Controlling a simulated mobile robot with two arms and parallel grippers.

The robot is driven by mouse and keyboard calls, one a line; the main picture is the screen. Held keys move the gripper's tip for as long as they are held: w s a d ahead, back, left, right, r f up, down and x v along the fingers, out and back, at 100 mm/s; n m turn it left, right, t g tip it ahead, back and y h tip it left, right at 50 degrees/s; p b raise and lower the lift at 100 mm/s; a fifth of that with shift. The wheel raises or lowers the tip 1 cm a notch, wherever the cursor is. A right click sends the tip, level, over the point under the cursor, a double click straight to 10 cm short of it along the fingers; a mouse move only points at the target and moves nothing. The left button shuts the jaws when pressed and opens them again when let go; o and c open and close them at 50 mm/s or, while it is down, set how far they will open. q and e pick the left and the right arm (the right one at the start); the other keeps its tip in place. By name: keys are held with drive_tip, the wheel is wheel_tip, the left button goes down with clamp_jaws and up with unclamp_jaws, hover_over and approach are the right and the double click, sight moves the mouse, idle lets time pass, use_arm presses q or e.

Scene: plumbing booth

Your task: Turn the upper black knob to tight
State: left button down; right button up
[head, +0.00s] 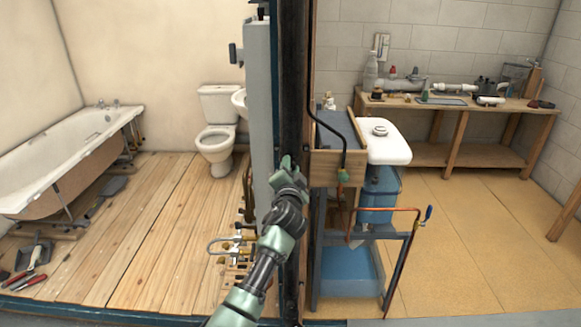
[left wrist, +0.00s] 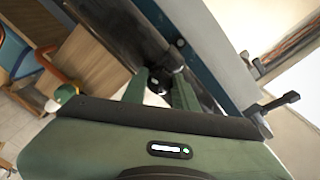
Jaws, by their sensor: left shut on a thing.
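My left gripper (head: 287,163) reaches up to the tall black pipe (head: 293,80) at the middle of the head view. In the left wrist view the fingers of my left gripper (left wrist: 160,82) are closed around a small black knob (left wrist: 172,60) on the side of the dark pipe. The fingers and gripper body hide part of the knob, and its marking or turn position cannot be read. In the head view the knob is hidden behind the gripper. My right gripper is not in view.
A grey panel (head: 258,110) stands just left of the pipe, with a dark handle (head: 233,53) sticking out. Right of it are a wooden box (head: 337,168), a white basin (head: 386,142) and a copper pipe (head: 385,209). A bathtub (head: 60,165) and a toilet (head: 215,140) stand at left.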

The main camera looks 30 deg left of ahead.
use_arm(q)
drive_tip(key=shift+m, duration=1.1)
drive_tip(key=shift+f, duration=0.1)
drive_tip(key=c, duration=1.1)
unclamp_jaws()
drive_tip(key=b+v, duration=0.1)
drive_tip(key=v, duration=0.7)
